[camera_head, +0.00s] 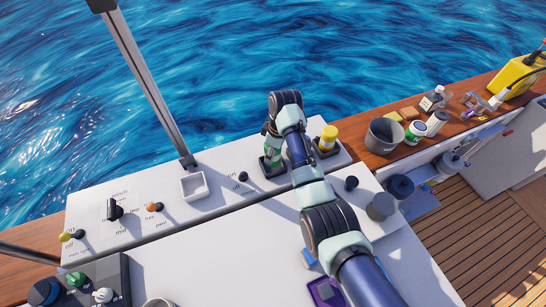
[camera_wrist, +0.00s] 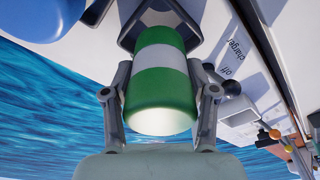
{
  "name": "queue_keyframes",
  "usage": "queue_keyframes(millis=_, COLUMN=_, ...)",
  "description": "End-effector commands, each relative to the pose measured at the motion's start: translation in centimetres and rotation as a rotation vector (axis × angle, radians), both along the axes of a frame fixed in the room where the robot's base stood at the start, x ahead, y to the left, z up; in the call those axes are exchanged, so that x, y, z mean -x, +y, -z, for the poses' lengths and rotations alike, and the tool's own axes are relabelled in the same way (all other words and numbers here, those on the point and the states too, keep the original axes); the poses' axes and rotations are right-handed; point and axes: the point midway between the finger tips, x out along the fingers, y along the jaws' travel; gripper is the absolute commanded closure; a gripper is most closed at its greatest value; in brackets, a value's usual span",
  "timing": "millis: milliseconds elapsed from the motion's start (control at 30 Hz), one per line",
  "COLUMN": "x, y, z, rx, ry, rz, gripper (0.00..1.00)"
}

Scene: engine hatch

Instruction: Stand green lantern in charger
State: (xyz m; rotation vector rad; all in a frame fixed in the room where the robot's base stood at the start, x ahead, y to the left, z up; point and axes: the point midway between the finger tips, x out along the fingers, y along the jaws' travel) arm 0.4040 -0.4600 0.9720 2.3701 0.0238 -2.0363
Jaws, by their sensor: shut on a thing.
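The green lantern (camera_wrist: 160,92), green with a white band and a pale end, is held between the two fingers of my gripper (camera_wrist: 157,100). In the head view, the lantern (camera_head: 272,156) shows partly beneath my gripper and looks roughly upright. The charger, a dark square cradle (camera_head: 268,171), is at its lower end. In the wrist view, dark cradle walls (camera_wrist: 126,40) show on either side of the lantern's far end. I cannot tell whether the lantern rests on the cradle's floor. My arm hides part of both in the head view.
A yellow lantern (camera_head: 327,137) stands in a dark cradle just right. A small switch (camera_head: 243,176) and an empty white square tray (camera_head: 194,185) lie left on the white panel. A grey pot (camera_head: 383,136) and several bottles stand on the wooden ledge at right.

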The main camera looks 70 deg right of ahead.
Motion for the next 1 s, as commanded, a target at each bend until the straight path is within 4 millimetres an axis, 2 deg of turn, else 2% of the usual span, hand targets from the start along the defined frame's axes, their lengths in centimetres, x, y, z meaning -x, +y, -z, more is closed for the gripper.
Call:
queue_keyframes(millis=33, x=0.1, y=0.1, z=1.3, rx=-0.003, ry=0.002, rz=0.000, gripper=0.85)
queue_keyframes(millis=133, x=0.1, y=0.1, z=3.0, rx=-0.002, ry=0.002, rz=0.000, gripper=0.85)
queue_keyframes(millis=500, x=0.0, y=0.0, z=3.5, rx=-0.001, ry=0.001, rz=0.000, gripper=0.85)
queue_keyframes(millis=533, x=0.0, y=0.0, z=3.4, rx=-0.001, ry=0.001, rz=0.000, gripper=0.37)
queue_keyframes(millis=633, x=0.0, y=0.0, z=3.4, rx=-0.001, ry=0.001, rz=0.000, gripper=0.21)
queue_keyframes(millis=667, x=0.0, y=0.0, z=3.4, rx=-0.001, ry=0.001, rz=0.001, gripper=0.17)
queue_keyframes(millis=1000, x=0.0, y=0.0, z=3.0, rx=-0.001, ry=0.001, rz=0.000, gripper=0.17)
